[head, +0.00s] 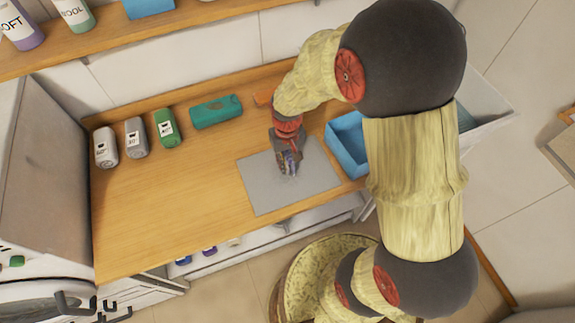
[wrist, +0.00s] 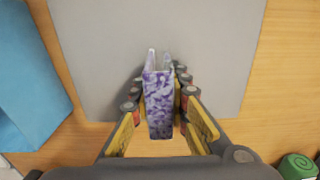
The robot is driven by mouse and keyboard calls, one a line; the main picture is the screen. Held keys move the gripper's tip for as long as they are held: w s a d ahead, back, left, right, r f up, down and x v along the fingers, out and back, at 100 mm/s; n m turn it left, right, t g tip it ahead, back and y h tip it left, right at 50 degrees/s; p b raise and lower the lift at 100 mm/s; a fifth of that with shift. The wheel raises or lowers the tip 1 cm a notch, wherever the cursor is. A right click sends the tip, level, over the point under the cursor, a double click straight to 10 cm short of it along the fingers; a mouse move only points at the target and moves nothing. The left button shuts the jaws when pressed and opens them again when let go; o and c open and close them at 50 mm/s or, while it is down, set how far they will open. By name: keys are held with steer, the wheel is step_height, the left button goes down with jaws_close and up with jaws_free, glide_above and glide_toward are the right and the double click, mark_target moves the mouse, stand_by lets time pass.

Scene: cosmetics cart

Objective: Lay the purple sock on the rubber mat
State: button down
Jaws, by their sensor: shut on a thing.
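The purple and white mottled sock (wrist: 159,103) is held between the fingers of my gripper (head: 288,163), which is shut on it. In the wrist view, my gripper (wrist: 160,92) has a finger on each side of the sock, and the sock's pale end points toward the mat. In the head view only a small bit of the sock (head: 291,167) shows below the fingers. The grey rubber mat (head: 275,200) lies flat on the wooden counter under my gripper and also fills the top of the wrist view (wrist: 95,45). I cannot tell whether the sock touches it.
A blue bin (head: 347,140) stands right of the mat. Grey and green bottles (head: 167,128) stand at the back left. The counter (head: 165,215) left of the mat is clear.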

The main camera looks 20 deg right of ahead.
mark_target(288, 154)
steer(key=shift+f, duration=0.95)
steer(key=shift+f, duration=0.2)
steer(key=c, duration=1.7)
jaws_free()
steer(key=shift+r, duration=0.1)
step_height(288, 154, up, 12)
steer(key=shift+r+p, duration=0.2)
steer(key=shift+p, duration=0.7)
steer(key=s+r+t, duration=0.2)
steer(key=s+r, duration=0.2)
steer(key=r, duration=0.2)
steer(key=s+r+t, duration=0.1)
steer(key=s+r, duration=0.4)
steer(key=r, duration=0.2)
steer(key=s+r+t, duration=0.2)
steer(key=s+r, duration=0.3)
steer(key=r, duration=0.2)
steer(key=shift+s+d+t, duration=0.15)
steer(key=shift+s+t, duration=0.1)
steer(key=shift+t, duration=0.05)
